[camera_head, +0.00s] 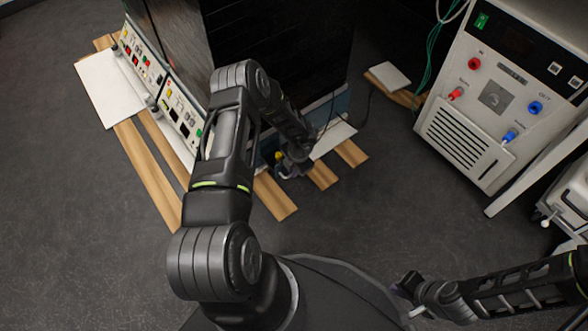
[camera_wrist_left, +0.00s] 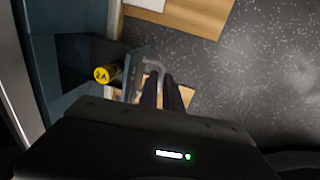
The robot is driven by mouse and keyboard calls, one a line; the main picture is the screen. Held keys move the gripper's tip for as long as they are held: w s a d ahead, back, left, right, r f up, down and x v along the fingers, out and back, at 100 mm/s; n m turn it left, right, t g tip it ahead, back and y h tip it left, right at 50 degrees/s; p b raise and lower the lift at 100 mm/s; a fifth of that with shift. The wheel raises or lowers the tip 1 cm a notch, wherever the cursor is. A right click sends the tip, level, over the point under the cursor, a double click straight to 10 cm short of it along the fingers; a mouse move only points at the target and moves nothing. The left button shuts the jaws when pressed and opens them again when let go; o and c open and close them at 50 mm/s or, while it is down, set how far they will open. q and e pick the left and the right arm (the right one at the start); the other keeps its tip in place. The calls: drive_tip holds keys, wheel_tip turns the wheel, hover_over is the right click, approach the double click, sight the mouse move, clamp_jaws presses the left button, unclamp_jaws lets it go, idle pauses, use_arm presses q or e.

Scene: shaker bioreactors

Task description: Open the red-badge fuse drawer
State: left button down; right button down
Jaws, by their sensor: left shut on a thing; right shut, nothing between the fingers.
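My left gripper (camera_head: 292,168) is low at the near corner of the dark cabinet (camera_head: 285,45). In the left wrist view its two fingers (camera_wrist_left: 165,90) are shut on a grey bent handle (camera_wrist_left: 154,65), beside a thin blue-grey plate (camera_wrist_left: 136,72). A yellow round badge marked 2A (camera_wrist_left: 104,74) shows just left of the handle; a small yellow spot (camera_head: 278,155) also shows beside the gripper in the head view. I see no red badge on a drawer. My right gripper (camera_head: 406,283) is shut and empty at the lower right.
Wooden slats (camera_head: 150,170) lie under the cabinet and stick out over the dark floor. Instrument panels (camera_head: 165,90) face left on the cabinet. A grey power unit (camera_head: 480,100) with red and blue terminals stands at right. The floor (camera_head: 390,195) between is clear.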

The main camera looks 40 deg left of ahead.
use_arm(q)
drive_tip(key=c, duration=1.5)
unclamp_jaws()
drive_tip(key=r+p, duration=0.1)
drive_tip(key=r, duration=0.1)
drive_tip(key=r+p, duration=0.1)
drive_tip(key=r, duration=0.2)
drive_tip(key=d+r+p, duration=0.1)
drive_tip(key=r, duration=0.1)
drive_tip(key=shift+s+d+r, duration=0.1)
drive_tip(key=shift+s+r, duration=0.05)
drive_tip(key=shift+r, duration=0.2)
